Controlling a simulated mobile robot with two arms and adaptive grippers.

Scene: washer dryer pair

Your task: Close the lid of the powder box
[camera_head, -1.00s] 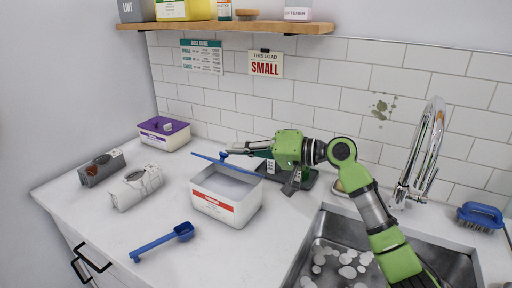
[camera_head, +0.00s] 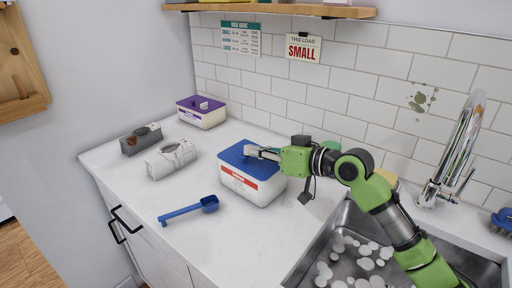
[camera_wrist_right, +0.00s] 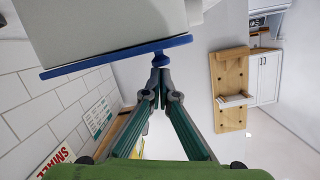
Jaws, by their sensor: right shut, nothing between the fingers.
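The powder box (camera_head: 262,193) is white with a red label and stands on the counter at the middle of the head view. Its blue lid (camera_head: 232,157) lies flat across the top with no gap that I can see. My right gripper (camera_head: 251,152) is shut and empty, with its fingertips at the lid's top near the right side. In the right wrist view, the closed fingertips (camera_wrist_right: 160,66) are at a small blue knob on the lid (camera_wrist_right: 100,61); whether they touch it I cannot tell. My left gripper is not in view.
A blue scoop (camera_head: 188,210) lies on the counter in front of the box. A sink with a faucet (camera_head: 455,150) is at the right. A wooden shelf (camera_head: 270,9) hangs above.

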